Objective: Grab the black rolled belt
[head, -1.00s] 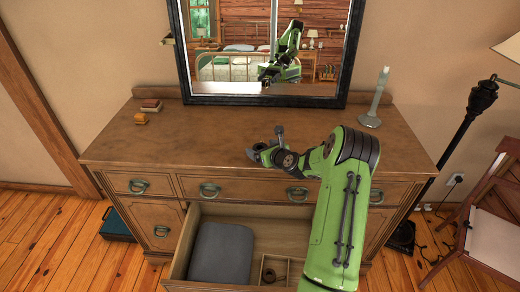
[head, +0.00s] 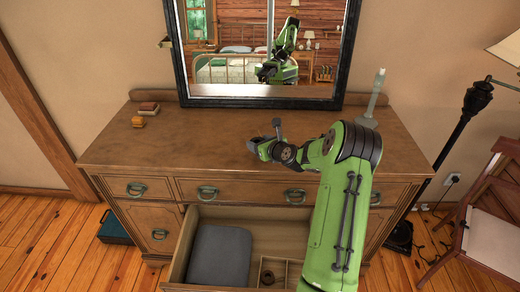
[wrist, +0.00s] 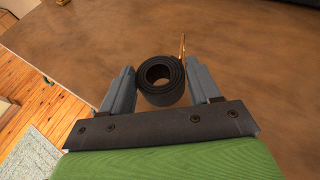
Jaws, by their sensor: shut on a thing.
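The black rolled belt (wrist: 162,82) is between the two grey fingers of my gripper (wrist: 160,85) in the wrist view. My gripper is shut on it, with the coil's open end facing the camera and a small metal buckle part at its upper right. In the head view my gripper (head: 262,143) is over the dresser top (head: 200,140). There the belt is hard to make out against the dark gripper parts.
A mirror (head: 180,70) stands at the back.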

